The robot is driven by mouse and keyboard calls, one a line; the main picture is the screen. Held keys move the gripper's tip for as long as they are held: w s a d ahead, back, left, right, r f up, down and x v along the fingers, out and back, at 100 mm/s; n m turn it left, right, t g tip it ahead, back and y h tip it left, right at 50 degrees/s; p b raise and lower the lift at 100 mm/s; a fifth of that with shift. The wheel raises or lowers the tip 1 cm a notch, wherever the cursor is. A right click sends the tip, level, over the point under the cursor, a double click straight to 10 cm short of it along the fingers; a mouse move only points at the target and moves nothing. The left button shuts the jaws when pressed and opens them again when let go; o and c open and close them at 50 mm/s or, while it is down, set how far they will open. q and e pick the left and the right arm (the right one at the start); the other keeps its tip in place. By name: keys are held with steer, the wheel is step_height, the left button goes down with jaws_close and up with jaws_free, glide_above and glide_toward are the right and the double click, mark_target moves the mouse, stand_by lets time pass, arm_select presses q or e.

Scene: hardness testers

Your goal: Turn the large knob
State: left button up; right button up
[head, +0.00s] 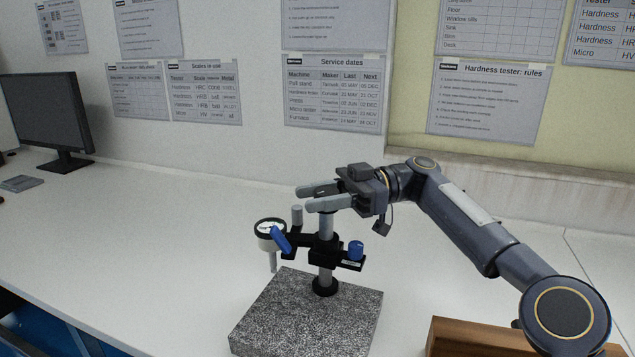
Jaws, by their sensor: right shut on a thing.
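A dial gauge stand has a black clamp (324,251) on an upright grey post (326,229). A blue knob (356,250) sits on the clamp's right arm, and a longer blue handle (281,240) is beside the round dial (270,227) on the left. I cannot tell which is the large knob. My right gripper (317,197) comes in from the right above the stand, its fingers pointing left. It is shut on the post's top, where its fingers hide what they hold. Both blue parts are below the gripper, apart from it. My left gripper is out of view.
The stand rests on a speckled granite block (305,318) on a white bench (170,240). A wooden block (470,340) lies at the front right, below my right arm. A monitor (45,115) stands at the far left. The bench left of the stand is clear.

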stand_by(0.4)
steer(key=o, duration=1)
steer(key=p+v, duration=0.2)
steer(key=v, duration=0.5)
steer(key=shift+w+d, duration=0.15)
steer(key=shift+d, duration=0.2)
